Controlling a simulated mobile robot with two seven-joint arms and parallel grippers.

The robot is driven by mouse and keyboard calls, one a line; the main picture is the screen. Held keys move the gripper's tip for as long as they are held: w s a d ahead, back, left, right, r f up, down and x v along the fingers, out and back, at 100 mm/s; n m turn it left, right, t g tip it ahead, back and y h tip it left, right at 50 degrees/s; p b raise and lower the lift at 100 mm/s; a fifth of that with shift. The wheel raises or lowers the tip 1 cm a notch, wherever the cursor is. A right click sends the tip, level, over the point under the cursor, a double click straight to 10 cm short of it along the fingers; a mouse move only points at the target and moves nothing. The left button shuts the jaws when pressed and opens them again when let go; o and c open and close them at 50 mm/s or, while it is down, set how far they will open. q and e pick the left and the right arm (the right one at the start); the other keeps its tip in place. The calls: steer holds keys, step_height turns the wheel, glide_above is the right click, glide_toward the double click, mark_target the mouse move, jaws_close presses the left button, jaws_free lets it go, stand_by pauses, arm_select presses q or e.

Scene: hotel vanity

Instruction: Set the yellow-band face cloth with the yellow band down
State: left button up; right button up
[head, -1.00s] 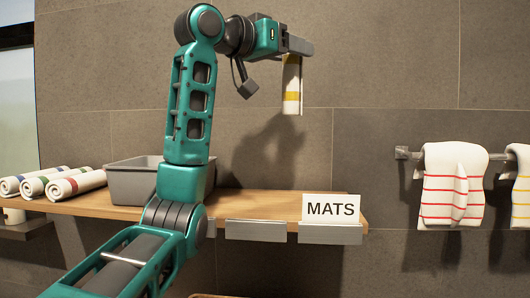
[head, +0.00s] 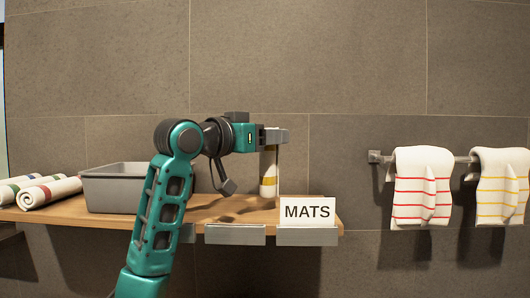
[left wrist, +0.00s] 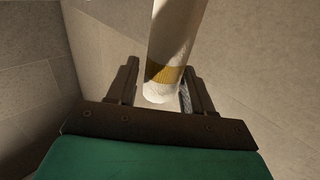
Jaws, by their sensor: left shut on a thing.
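The yellow-band face cloth (head: 269,165) is a white roll hanging upright below my left gripper (head: 280,136), near the right part of the wooden shelf. Its yellow band (head: 269,182) is toward the lower end. The lower end is at or just above the shelf top; I cannot tell whether it touches. My left gripper is shut on the upper end of the roll. In the left wrist view the cloth (left wrist: 172,45) lies between the fingers, with the band showing near one end. My right gripper is not in view.
A white MATS sign (head: 307,211) stands at the shelf's front right. A grey bin (head: 125,190) and rolled cloths (head: 50,193) are on the shelf (head: 205,212) at the left. Red-striped (head: 422,190) and yellow-striped (head: 502,190) towels hang on a wall rail at right.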

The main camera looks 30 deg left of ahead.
mark_target(266, 152)
arm_select(q)
step_height(266, 152, down, 3)
steer(key=b, duration=0.3)
steer(key=shift+f, duration=0.15)
steer(key=shift+w, duration=0.15)
steer(key=shift+s, duration=0.2)
steer(key=o, duration=1.3)
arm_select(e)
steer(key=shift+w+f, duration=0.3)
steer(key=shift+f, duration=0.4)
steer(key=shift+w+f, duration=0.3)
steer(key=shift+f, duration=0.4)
arm_select(q)
steer(key=shift+s, duration=0.1)
steer(key=s+a+b, duration=0.2)
steer(key=s, duration=0.9)
steer(key=shift+s+a, duration=0.15)
steer(key=shift+s, duration=0.15)
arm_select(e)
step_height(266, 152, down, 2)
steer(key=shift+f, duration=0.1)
